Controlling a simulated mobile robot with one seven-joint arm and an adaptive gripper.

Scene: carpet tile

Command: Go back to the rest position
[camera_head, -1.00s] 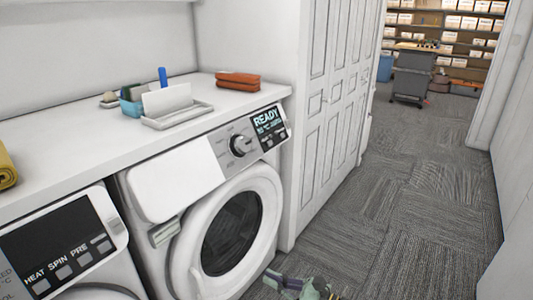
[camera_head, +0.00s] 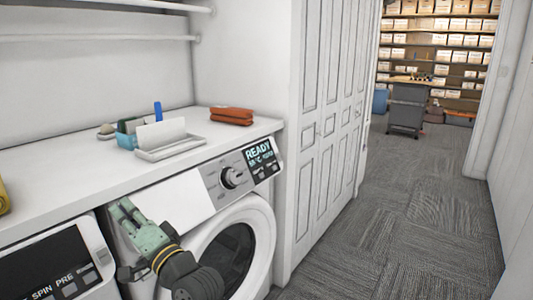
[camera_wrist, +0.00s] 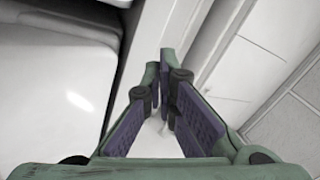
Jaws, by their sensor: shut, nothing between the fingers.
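My gripper (camera_wrist: 166,72) is in the wrist view. Its green fingers with dark purple pads come together at the tips, shut with nothing between them. In the head view the green end of my arm (camera_head: 140,232) is in front of the washer with the round door (camera_head: 262,240), covering part of its lower left front. In that view I cannot make out the fingertips clearly. The wrist view shows white surfaces and a dark gap around the fingers.
The white counter (camera_head: 60,165) holds a white tray (camera_head: 170,147), a blue caddy (camera_head: 127,140) and folded orange cloths (camera_head: 232,115). A second machine (camera_head: 60,265) stands at the left. Tall white doors (camera_head: 325,120) flank a clear carpet aisle (camera_head: 400,210). A grey cart (camera_head: 406,105) stands beyond.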

